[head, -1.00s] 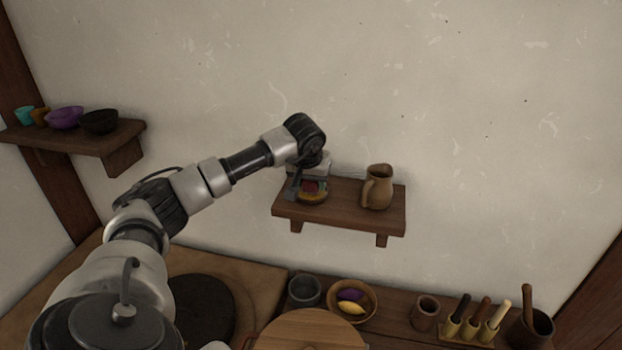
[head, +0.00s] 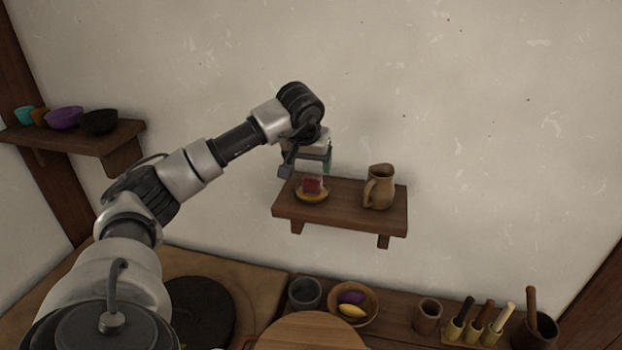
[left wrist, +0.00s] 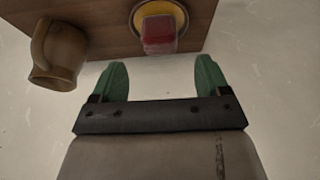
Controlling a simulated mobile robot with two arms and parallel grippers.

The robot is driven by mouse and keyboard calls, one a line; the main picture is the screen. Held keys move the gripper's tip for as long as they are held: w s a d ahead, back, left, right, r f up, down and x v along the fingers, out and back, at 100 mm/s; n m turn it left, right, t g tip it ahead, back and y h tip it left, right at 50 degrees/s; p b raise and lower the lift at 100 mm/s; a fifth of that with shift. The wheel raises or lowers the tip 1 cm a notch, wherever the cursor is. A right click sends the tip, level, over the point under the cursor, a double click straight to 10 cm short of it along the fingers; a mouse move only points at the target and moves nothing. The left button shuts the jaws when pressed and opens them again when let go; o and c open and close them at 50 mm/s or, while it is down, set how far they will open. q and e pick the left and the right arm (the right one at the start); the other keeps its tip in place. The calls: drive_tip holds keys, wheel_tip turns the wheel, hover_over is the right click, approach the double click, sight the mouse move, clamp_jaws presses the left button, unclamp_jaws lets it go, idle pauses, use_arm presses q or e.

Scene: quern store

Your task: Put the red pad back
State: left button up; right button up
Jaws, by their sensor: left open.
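The red pad (head: 311,184) stands on a small yellow dish (head: 312,198) at the left end of the wall shelf (head: 345,213). The pad also shows in the left wrist view (left wrist: 160,33), on the dish (left wrist: 180,14), just beyond the fingertips. My left gripper (head: 323,167), with green fingers, is open and empty above the pad, apart from it. In the left wrist view its two fingers (left wrist: 161,72) are spread wide, with only wall between them. My right gripper is out of view.
A brown jug (head: 379,188) stands on the same shelf, right of the dish. A left shelf (head: 75,138) holds several bowls. On the counter below are a bowl of purple and yellow items (head: 352,304), cups and a rack of pestle-like tools (head: 477,330).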

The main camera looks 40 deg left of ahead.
use_arm(q)
drive_tip(key=v, duration=0.5)
drive_tip(key=shift+f, duration=0.15)
idle(0.4)
